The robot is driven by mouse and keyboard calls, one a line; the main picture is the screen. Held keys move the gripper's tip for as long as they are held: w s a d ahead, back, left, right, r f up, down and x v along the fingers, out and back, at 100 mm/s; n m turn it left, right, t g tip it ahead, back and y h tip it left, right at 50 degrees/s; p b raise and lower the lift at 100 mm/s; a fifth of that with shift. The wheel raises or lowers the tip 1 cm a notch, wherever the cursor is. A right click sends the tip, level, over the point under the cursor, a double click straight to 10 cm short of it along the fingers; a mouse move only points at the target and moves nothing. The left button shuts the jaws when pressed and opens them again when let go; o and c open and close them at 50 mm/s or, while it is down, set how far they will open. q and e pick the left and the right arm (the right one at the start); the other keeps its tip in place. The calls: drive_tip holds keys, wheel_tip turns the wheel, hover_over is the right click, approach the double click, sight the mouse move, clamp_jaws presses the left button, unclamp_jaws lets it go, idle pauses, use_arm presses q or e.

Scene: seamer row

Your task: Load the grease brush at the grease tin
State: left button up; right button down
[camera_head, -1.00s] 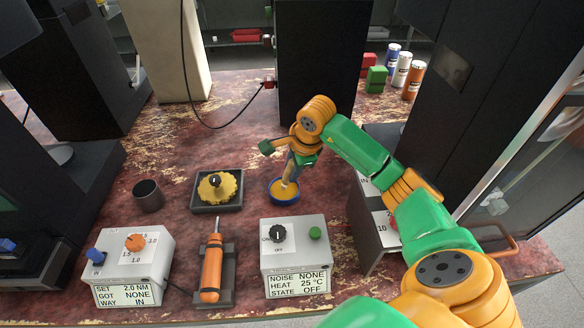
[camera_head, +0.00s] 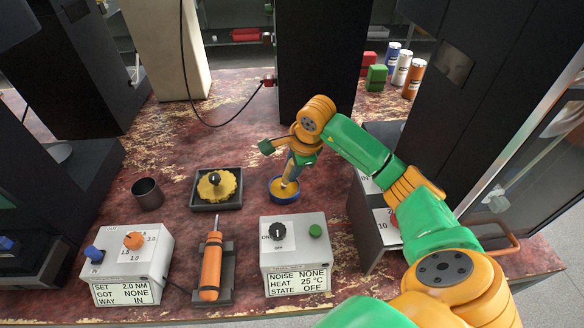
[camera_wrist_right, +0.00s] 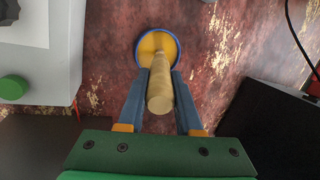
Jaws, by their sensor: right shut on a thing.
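The grease tin (camera_head: 279,196) is a round blue tin with yellow grease inside, standing on the bench just behind the grey noise/heat box. The grease brush (camera_head: 289,172) has a pale wooden handle and points down into the tin; its bristle end is hard to make out. My right gripper (camera_head: 291,163) is shut on the brush handle above the tin. In the right wrist view the handle of the brush (camera_wrist_right: 160,92) stands between the two fingers, with the tin (camera_wrist_right: 146,42) below it. My left gripper is not in view.
A grey box with a dial (camera_head: 292,250) stands in front of the tin. A yellow toothed part on a dark tray (camera_head: 217,200), a dark cup (camera_head: 148,194), an orange screwdriver (camera_head: 211,268) and a torque box (camera_head: 128,262) lie to the left. A dark column (camera_head: 318,70) rises behind.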

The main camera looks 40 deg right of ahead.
drive_tip(key=shift+r, duration=0.1)
idle(0.4)
wheel_tip(320, 180, up, 7)
drive_tip(key=p, duration=0.6)
idle(0.4)
